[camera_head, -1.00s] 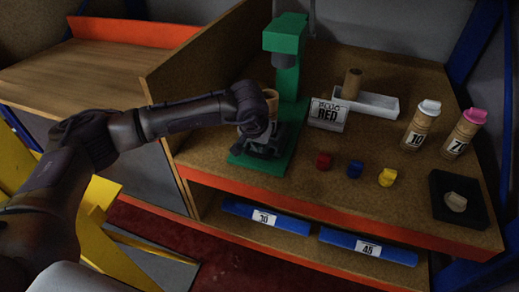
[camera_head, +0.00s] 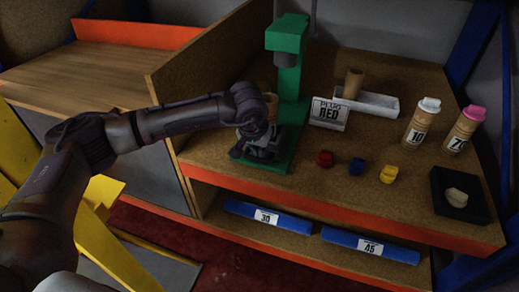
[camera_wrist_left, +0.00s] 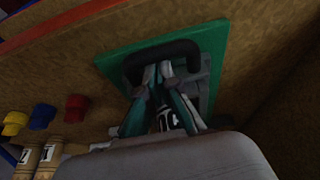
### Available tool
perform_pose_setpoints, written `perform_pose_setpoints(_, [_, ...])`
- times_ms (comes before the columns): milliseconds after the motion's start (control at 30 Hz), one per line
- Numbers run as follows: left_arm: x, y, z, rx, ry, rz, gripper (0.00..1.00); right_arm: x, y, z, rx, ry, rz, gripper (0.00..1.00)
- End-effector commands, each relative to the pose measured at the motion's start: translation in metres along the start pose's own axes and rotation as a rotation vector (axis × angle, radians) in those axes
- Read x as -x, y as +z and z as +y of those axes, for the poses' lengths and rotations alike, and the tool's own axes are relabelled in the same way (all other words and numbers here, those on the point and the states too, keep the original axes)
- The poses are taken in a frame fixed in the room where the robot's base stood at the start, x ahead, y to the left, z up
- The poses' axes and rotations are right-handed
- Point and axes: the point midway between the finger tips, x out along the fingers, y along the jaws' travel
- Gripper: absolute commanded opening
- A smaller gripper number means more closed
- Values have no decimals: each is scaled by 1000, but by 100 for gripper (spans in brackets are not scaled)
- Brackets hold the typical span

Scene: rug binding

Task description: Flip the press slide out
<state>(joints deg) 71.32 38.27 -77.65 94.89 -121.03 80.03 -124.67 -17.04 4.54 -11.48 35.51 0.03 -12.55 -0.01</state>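The green press (camera_head: 289,65) stands on the brown worktop, its column upright behind my left gripper. Its flat green base also shows in the left wrist view (camera_wrist_left: 215,38). A black U-shaped handle (camera_wrist_left: 165,49), seemingly on the press slide, lies over the base beside a grey block (camera_wrist_left: 205,75). My left gripper (camera_head: 258,150) is low over the base. In the left wrist view its fingertips (camera_wrist_left: 157,70) are close together at the handle, with a narrow gap between them. I cannot tell whether they grip it. Most of the slide is hidden. My right gripper is out of view.
Red (camera_head: 325,158), blue (camera_head: 356,166) and yellow (camera_head: 388,174) plugs lie right of the press. A "PLUG RED" sign (camera_head: 329,113), white tray (camera_head: 372,102), two bottles (camera_head: 422,122) and a black tray (camera_head: 476,213) stand further right. A wooden side panel (camera_head: 185,75) rises at left.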

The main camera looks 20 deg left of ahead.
Motion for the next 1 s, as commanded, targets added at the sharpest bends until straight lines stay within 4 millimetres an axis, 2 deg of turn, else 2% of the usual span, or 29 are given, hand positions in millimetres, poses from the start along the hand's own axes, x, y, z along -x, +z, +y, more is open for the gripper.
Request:
perform_pose_setpoints(200, [38,0,0,-3,1,-1,0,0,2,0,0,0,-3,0])
perform_pose_setpoints(400, [63,-2,1,-1,2,0,0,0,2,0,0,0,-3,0])
perform_pose_setpoints(567, [70,-1,0,0,1,0,0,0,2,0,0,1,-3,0])
perform_pose_setpoints(1000, [69,-1,2,2,7,0,0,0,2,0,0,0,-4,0])
